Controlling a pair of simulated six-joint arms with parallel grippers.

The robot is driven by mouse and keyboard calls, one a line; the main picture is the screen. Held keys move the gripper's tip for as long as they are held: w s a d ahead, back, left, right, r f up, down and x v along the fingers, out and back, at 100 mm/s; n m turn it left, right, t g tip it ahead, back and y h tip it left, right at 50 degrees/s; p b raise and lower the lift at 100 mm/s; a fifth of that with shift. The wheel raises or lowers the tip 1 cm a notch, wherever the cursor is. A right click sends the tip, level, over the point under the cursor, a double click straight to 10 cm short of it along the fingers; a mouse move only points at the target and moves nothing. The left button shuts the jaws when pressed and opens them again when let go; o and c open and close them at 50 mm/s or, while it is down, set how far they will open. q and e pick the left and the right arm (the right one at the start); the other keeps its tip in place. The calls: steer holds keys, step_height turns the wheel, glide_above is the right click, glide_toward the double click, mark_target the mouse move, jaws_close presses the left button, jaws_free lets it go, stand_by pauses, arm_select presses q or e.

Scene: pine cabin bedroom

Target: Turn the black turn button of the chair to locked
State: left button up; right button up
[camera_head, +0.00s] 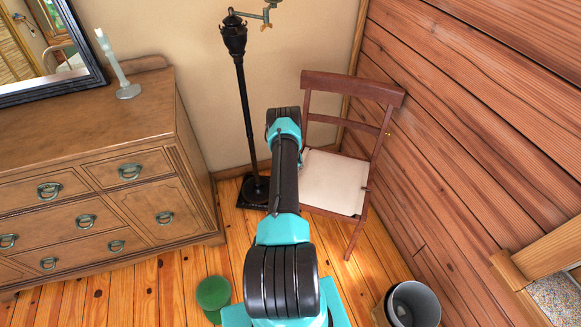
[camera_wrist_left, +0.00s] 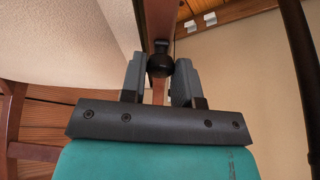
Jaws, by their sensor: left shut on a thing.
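The chair (camera_head: 354,87) is dark reddish-brown wood with a cream seat (camera_head: 335,184). It stands in the corner by the plank wall. In the left wrist view, the black turn button (camera_wrist_left: 160,66) is a round dark knob below a wooden bar of the chair (camera_wrist_left: 157,25). My left gripper (camera_wrist_left: 158,78) has a finger on each side of the knob and is shut on it. In the head view my arm reaches up to the chair's left side; the fingers and the button are hidden there. The button's turned position cannot be read. My right gripper is not in view.
A black floor lamp (camera_head: 245,105) stands just left of the chair. A wooden dresser (camera_head: 105,120) fills the left side. A green round stool or bin (camera_head: 213,293) and a grey bucket (camera_head: 414,303) stand in front on the plank floor. The plank wall is close on the right.

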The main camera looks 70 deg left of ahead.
arm_select(q)
steer(key=c, duration=0.3)
steer(key=shift+s+m+t, duration=0.1)
steer(key=shift+m+t, duration=0.2)
steer(key=shift+m, duration=0.4)
steer(key=shift+a+m+h, duration=0.2)
steer(key=shift+m+h, duration=0.5)
steer(key=shift+m, duration=0.9)
steer(key=shift+a+m+t+h, duration=0.15)
steer(key=shift+m+h, duration=0.3)
steer(key=shift+m, duration=0.65)
steer(key=shift+d+m+t+h, duration=0.1)
steer(key=shift+m+t+h, duration=0.25)
steer(key=shift+m, duration=0.75)
steer(key=m+h, duration=0.1)
steer(key=m, duration=0.3)
steer(key=shift+a+h, duration=0.15)
steer(key=shift+h, duration=0.25)
steer(key=shift+m+g+h, duration=0.5)
steer(key=shift+m+h, duration=0.1)
steer(key=shift+m, duration=2)
